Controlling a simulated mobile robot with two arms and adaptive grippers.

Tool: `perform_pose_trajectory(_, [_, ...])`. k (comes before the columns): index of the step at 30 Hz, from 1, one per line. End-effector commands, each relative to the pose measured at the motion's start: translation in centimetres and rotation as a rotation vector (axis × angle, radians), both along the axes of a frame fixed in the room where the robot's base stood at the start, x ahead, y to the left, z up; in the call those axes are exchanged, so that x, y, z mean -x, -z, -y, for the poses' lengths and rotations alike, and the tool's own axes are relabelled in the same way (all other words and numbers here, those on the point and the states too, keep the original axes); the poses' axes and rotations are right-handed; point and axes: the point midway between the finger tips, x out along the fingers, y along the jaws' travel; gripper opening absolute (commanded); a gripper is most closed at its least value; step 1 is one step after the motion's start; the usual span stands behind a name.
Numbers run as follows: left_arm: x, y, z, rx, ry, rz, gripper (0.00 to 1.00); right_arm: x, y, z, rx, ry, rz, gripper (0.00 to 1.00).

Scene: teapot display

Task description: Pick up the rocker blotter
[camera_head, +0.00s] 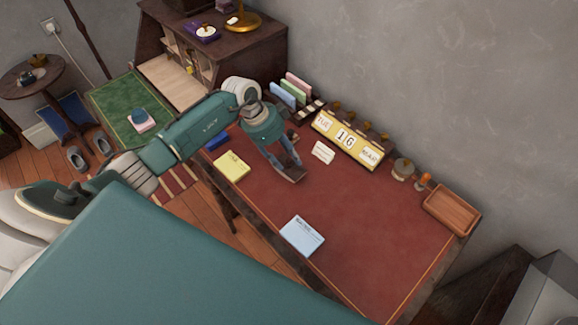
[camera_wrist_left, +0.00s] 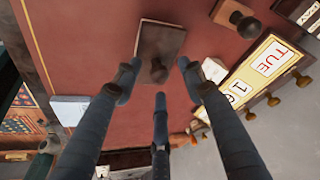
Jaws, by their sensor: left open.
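The rocker blotter, a brown wooden block with a round knob (camera_wrist_left: 152,40), lies on the red desk top. In the head view its brown edge (camera_head: 293,175) shows under my left gripper (camera_head: 285,163), which hides the rest. In the left wrist view my left gripper (camera_wrist_left: 158,82) has its dark fingers spread, with the knob between their tips. The gripper is open and holds nothing. I cannot tell whether a finger touches the knob. My right gripper is not in view.
A yellow perpetual calendar (camera_head: 345,140) stands along the wall. A dark-knobbed wooden piece (camera_wrist_left: 237,18) and a small white card (camera_head: 323,152) lie near the blotter. A yellow pad (camera_head: 231,166) and a pale blue pad (camera_head: 302,236) lie nearby.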

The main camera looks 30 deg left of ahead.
Motion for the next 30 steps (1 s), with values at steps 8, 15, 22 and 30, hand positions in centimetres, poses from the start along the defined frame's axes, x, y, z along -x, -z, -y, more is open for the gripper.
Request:
perform_pose_trajectory(8, [-0.08, 0.64, 0.21, 0.000, 0.000, -0.001, 0.41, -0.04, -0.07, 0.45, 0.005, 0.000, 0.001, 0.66])
perform_pose_trajectory(15, [-0.08, 0.61, 0.21, 0.000, 0.000, 0.000, 0.00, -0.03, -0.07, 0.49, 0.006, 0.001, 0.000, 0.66])
perform_pose_trajectory(22, [-0.15, 0.49, 0.22, 0.001, 0.001, 0.002, 0.00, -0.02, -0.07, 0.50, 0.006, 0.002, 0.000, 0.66])
perform_pose_trajectory(30, [-0.20, 0.15, 0.19, 0.000, 0.001, 0.003, 0.00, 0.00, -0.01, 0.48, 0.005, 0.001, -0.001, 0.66])
